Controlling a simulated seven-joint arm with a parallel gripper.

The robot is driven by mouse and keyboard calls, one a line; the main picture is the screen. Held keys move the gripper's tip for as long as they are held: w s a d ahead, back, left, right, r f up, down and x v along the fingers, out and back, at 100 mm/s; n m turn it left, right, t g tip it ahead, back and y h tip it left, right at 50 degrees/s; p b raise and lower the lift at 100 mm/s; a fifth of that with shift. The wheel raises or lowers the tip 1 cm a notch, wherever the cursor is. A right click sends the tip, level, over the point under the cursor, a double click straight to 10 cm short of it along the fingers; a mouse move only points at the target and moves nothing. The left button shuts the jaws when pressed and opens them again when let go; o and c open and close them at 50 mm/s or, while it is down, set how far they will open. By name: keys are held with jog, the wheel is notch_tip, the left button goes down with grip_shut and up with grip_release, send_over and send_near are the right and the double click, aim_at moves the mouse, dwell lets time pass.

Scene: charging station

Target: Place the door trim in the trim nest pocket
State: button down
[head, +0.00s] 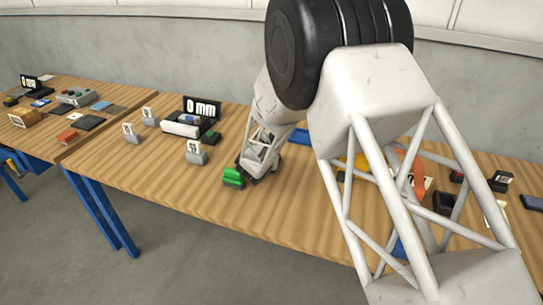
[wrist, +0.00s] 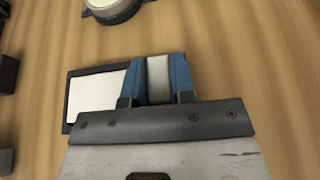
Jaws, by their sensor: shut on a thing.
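My gripper (wrist: 158,80) has two blue fingers closed on a narrow pale grey piece (wrist: 158,78), which I take to be the door trim; only its top part shows between the fingers. In the wrist view, a dark-framed flat piece with a white face (wrist: 97,92) lies left of and partly behind the fingers; I cannot tell if it is the trim nest. In the head view my gripper (head: 258,163) is low over the middle of the wooden table, and the held piece cannot be made out. A bright green block-like part (head: 233,176) shows at its lower left; I cannot tell what it is.
A "0 mm" display (head: 202,107) and small labelled stands (head: 196,153) are left of my gripper. A blue-edged item (head: 299,136) is partly hidden behind my arm. A round cream disc (wrist: 113,7) lies beyond the fingers. Bare wood lies left front.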

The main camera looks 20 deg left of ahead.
jog(key=c, duration=1)
grip_release()
jog(key=shift+f, duration=0.1)
jog(key=shift+o, duration=0.2)
jog(key=shift+s+r, duration=0.4)
jog(key=shift+s, duration=0.1)
jog(key=shift+v, duration=5.45)
